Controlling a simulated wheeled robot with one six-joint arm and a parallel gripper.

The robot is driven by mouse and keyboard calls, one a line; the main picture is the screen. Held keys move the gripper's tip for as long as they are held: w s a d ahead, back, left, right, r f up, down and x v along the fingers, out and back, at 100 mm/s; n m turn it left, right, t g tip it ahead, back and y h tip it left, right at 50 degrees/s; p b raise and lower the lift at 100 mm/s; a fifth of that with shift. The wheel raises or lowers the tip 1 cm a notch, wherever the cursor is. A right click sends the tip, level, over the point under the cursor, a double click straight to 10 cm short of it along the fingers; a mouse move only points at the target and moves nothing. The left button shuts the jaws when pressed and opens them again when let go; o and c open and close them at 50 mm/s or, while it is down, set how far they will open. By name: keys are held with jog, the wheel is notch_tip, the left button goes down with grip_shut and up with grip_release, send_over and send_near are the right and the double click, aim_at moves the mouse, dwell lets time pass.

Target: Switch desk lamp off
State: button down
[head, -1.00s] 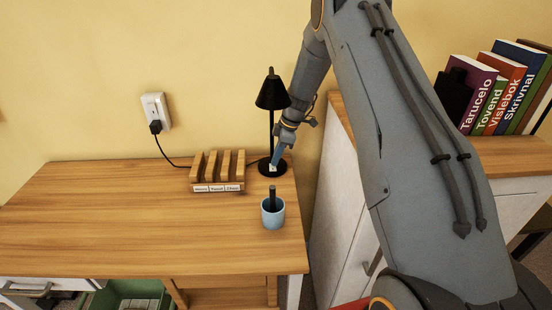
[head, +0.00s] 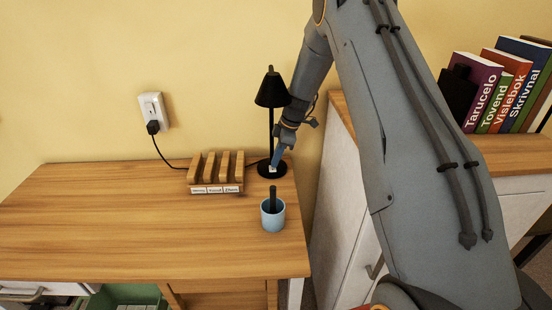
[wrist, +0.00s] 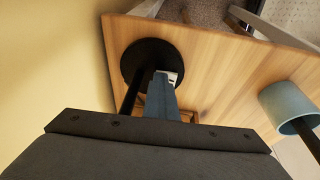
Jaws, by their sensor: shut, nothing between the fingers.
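The black desk lamp (head: 271,88) stands upright at the back right of the wooden desk, its conical shade over a thin stem. Its round base (head: 266,174) carries a small white switch, which shows in the wrist view (wrist: 173,77). My gripper (head: 274,165) is shut and empty, its blue fingers pointing down at the switch. In the wrist view the fingertips (wrist: 160,76) lie right beside the switch and partly cover it. I cannot tell whether they touch it. No glow from the lamp is clear.
A blue cup (head: 272,216) holding a dark stick stands in front of the lamp. A wooden rack (head: 216,174) with labelled slots sits left of it. A wall socket (head: 152,110) holds a plug and cord. A white cabinet (head: 345,215) stands right. The desk's left is clear.

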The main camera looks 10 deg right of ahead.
jog(key=shift+s+a+f, duration=0.15)
jog(key=shift+s+f, duration=0.35)
jog(key=shift+s, duration=0.25)
jog(key=shift+r, duration=0.45)
jog(key=r, duration=0.1)
jog(key=r+p, duration=0.1)
jog(key=r, duration=0.3)
jog(key=shift+w+d, duration=0.25)
jog(key=shift+w, duration=0.1)
jog(key=w+b+v, duration=0.2)
jog(key=b+v, duration=0.1)
jog(key=v, duration=1.6)
jog(key=shift+s+b, duration=0.15)
jog(key=shift+b, duration=0.15)
jog(key=shift+d, duration=0.1)
